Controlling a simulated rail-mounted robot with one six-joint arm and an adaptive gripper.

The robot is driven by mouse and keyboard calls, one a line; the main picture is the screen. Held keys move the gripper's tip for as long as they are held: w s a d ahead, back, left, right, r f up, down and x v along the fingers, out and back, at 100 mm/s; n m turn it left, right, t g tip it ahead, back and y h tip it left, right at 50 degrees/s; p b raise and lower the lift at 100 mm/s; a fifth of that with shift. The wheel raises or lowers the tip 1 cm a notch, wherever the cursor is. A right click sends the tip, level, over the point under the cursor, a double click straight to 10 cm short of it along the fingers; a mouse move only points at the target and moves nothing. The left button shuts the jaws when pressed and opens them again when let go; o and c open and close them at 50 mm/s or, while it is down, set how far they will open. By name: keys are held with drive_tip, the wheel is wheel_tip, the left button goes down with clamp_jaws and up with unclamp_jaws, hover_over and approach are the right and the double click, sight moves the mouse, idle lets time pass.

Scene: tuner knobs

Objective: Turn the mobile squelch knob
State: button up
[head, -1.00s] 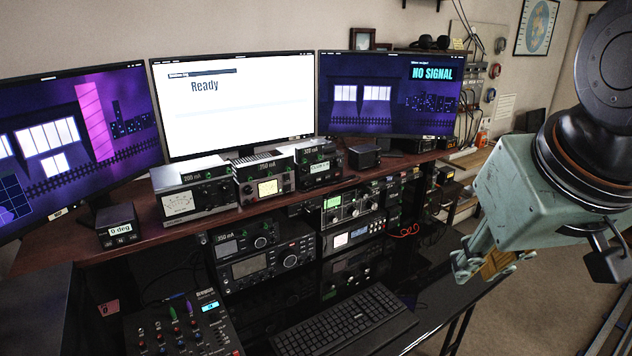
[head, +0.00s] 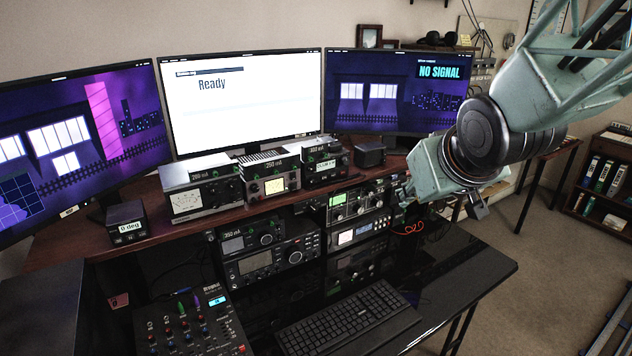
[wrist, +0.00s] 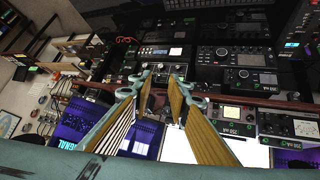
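My gripper (head: 405,190) is in front of the right-hand radio stack in the head view, partly hidden by its own housing. In the wrist view my gripper (wrist: 164,82) has its two yellow-padded fingers apart, with nothing between them. The stack has a radio with a green display (head: 340,199) and below it a unit with a pale display (head: 346,237). To its left is a small radio (head: 245,238) labelled 350 mA, above a larger transceiver (head: 268,263). Small knobs show on several units. I cannot tell which is the mobile squelch knob.
Metered boxes (head: 200,192) stand on the wooden shelf (head: 70,230) below three monitors (head: 250,100). A keyboard (head: 345,315) and a mixer (head: 185,325) lie on the black desk (head: 480,275). The desk's right part is clear.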

sight(312, 182)
drive_tip(key=w+a+f+n+t+y+p, duration=0.1)
drive_tip(key=w+a+f+y, duration=0.2)
drive_tip(key=w+a, duration=0.5)
drive_tip(key=w+a+f+n+t+y+p, duration=0.1)
drive_tip(key=w+a+f+n+y, duration=0.1)
drive_tip(key=w+a, duration=0.6)
drive_tip(key=shift+a+f+t+y+p, duration=0.15)
drive_tip(key=shift+f+t+y+p, duration=0.15)
drive_tip(key=shift+f+y, duration=0.45)
drive_tip(key=shift+f, duration=0.15)
drive_tip(key=shift+w+f, duration=0.1)
drive_tip(key=shift+w, duration=0.05)
drive_tip(key=shift+x, duration=6.75)
drive_tip(key=shift+f, duration=0.1)
